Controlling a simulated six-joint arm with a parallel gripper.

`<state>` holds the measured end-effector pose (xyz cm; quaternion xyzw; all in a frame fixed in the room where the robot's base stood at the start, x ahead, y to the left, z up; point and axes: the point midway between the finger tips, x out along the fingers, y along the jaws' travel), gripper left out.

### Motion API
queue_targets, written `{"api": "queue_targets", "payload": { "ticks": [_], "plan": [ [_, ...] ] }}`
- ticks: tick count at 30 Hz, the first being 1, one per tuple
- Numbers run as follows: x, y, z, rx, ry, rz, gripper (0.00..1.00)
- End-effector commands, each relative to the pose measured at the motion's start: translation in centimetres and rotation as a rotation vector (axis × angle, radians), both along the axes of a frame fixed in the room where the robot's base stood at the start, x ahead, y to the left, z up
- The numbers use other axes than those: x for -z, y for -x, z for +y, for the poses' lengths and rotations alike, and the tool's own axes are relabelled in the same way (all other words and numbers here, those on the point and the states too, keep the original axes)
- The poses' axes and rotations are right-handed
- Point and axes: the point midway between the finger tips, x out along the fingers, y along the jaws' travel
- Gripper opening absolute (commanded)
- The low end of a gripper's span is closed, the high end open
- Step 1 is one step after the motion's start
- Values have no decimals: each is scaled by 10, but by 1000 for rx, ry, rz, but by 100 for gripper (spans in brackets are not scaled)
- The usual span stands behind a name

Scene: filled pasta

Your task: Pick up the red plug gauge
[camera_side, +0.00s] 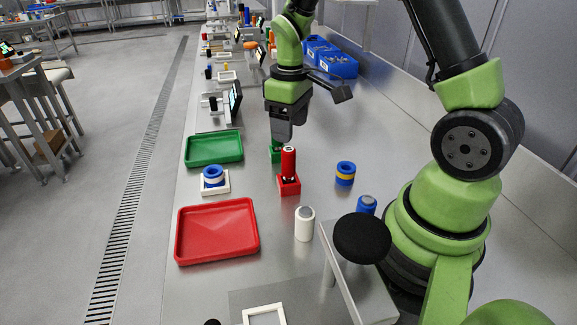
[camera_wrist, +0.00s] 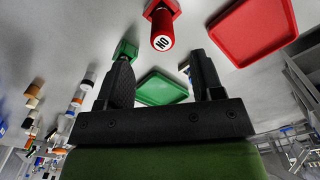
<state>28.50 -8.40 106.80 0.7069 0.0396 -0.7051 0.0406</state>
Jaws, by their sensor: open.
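The red plug gauge (camera_side: 288,161) stands upright in a red square holder (camera_side: 289,186) on the metal bench. In the wrist view its round white end face, marked "NO", shows on the red gauge (camera_wrist: 162,29), just beyond the fingertips, with the red holder (camera_wrist: 160,6) behind it. My gripper (camera_side: 281,142) hangs fingers down just behind the gauge in the side view. In the wrist view the fingers of my gripper (camera_wrist: 160,60) are spread with nothing between them. Whether the fingers touch the gauge cannot be told.
A green holder (camera_side: 276,153) stands just behind the gauge. A green tray (camera_side: 214,148) and a red tray (camera_side: 217,232) lie left. A blue-ringed white stand (camera_side: 214,187), a blue-yellow ring stack (camera_side: 345,173) and a white cylinder (camera_side: 304,225) stand nearby. Blue bins (camera_side: 331,60) are at the back.

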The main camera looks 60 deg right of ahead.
Motion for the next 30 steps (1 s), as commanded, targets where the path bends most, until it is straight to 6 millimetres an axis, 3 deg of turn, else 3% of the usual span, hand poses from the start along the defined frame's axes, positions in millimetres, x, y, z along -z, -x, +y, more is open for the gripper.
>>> {"api": "queue_targets", "payload": {
  "ticks": [6,13,21,30],
  "plan": [
    [34,1,0,-1,-2,8,61],
    [53,1,1,0,-2,6,61],
    [91,0,3,0,-3,5,61],
    [95,-1,3,1,-3,1,61]
  ]
}}
